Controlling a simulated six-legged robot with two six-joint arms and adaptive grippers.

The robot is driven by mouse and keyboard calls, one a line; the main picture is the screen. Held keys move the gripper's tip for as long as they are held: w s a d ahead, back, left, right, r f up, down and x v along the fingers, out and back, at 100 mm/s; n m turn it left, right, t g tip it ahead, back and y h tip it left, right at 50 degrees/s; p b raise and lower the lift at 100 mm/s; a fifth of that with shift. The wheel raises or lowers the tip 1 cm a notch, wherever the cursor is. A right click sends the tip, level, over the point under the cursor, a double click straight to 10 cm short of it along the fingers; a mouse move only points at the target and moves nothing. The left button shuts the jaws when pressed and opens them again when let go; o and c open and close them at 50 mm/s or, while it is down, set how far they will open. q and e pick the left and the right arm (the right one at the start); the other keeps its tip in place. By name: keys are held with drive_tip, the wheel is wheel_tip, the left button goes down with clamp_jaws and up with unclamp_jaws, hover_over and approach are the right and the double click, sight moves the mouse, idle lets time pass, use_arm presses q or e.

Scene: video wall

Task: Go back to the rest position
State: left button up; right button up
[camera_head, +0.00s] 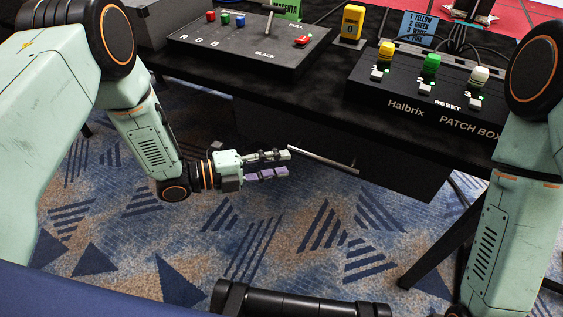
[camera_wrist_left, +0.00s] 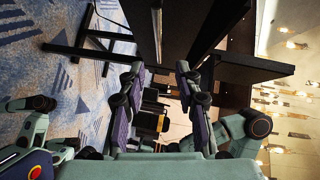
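My left gripper (camera_head: 288,164) hangs low in front of the black table (camera_head: 260,103), below the tabletop and above the carpet. Its fingers point to the right in the head view. In the left wrist view the two fingers (camera_wrist_left: 160,78) stand apart with nothing between them. My right arm (camera_head: 510,215) comes in at the right edge of the head view and reaches down beside the table. Its gripper is out of the frame there.
On the table stand a black box with colored buttons and a lever (camera_head: 240,52), a yellow block (camera_head: 351,24) and the Halbrix patch box (camera_head: 425,85). A grey bar (camera_head: 323,158) is near my left fingertips. Patterned carpet (camera_head: 300,220) lies open below.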

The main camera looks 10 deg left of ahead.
idle(0.4)
use_arm(q)
drive_tip(key=s+a+f+n+y+p, duration=0.1)
drive_tip(key=s+a+f+n+y, duration=0.4)
drive_tip(key=n, duration=0.5)
drive_tip(key=s+a+f+n+y, duration=0.2)
drive_tip(key=f+n+y, duration=0.3)
drive_tip(key=n, duration=0.4)
drive_tip(key=s+a+n+g+y+p, duration=0.1)
drive_tip(key=s+a+n+g, duration=0.1)
drive_tip(key=s, duration=0.6)
drive_tip(key=s+a+r+n+g+y+p, duration=0.1)
drive_tip(key=s+a+n+g+y, duration=0.1)
drive_tip(key=s+n, duration=0.3)
drive_tip(key=s+a+n+g+y+p, duration=0.1)
drive_tip(key=s+a+n+g, duration=0.2)
drive_tip(key=s, duration=0.8)
drive_tip(key=shift+s+r+n+y, duration=0.2)
drive_tip(key=shift+r+n+y, duration=0.05)
drive_tip(key=shift+n+y, duration=0.05)
drive_tip(key=shift+a, duration=0.1)
drive_tip(key=shift+w, duration=0.15)
